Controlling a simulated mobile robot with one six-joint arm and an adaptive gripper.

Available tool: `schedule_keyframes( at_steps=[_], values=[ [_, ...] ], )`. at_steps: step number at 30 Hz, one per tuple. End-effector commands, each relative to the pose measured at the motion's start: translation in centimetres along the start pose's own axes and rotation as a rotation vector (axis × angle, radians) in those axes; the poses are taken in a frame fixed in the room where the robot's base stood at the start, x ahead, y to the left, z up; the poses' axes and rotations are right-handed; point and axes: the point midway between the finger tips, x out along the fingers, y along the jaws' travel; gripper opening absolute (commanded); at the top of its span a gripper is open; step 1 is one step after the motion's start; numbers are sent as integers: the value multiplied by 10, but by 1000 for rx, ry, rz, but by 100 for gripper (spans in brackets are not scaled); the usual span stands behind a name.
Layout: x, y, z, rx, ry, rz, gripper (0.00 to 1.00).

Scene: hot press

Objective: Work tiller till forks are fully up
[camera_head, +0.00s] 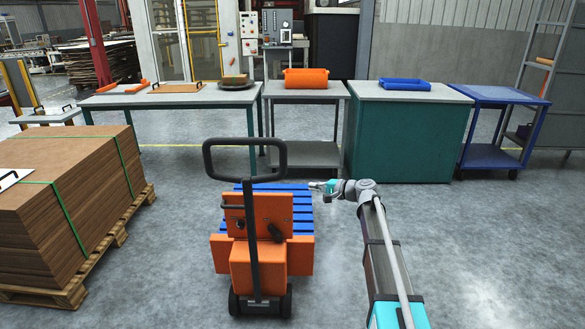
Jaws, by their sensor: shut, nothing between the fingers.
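An orange pallet jack (268,240) stands in the middle of the floor. Its black tiller (250,215) stands about upright, with a loop handle (246,143) at the top. The forks are hidden behind the orange body, so their height cannot be told. A blue slatted pallet (303,208) shows behind the body. My gripper (316,186) is to the right of the tiller, small in view, above the blue pallet's right edge. It is shut and empty, apart from the tiller handle.
A strapped stack of brown boards (62,180) lies on a wooden pallet (118,238) at left. Along the back stand a grey table, a grey cart (305,152), a green cabinet (404,140) and a blue cart (495,155). Floor at right (480,240) is clear.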

Motion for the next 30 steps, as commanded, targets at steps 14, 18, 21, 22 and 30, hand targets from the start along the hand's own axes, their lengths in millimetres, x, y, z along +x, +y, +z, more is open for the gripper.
schedule_keyframes(
  at_steps=[14, 18, 21, 22, 30],
  values=[
    [-2, -29, -21, 54, 17, -93, 0],
    [-1, -29, -22, 54, 17, -92, 0],
    [1, -29, -22, 53, 17, -92, 0],
    [2, -29, -22, 53, 17, -92, 0],
    [26, -31, -23, 53, 15, -91, 0]
  ],
)
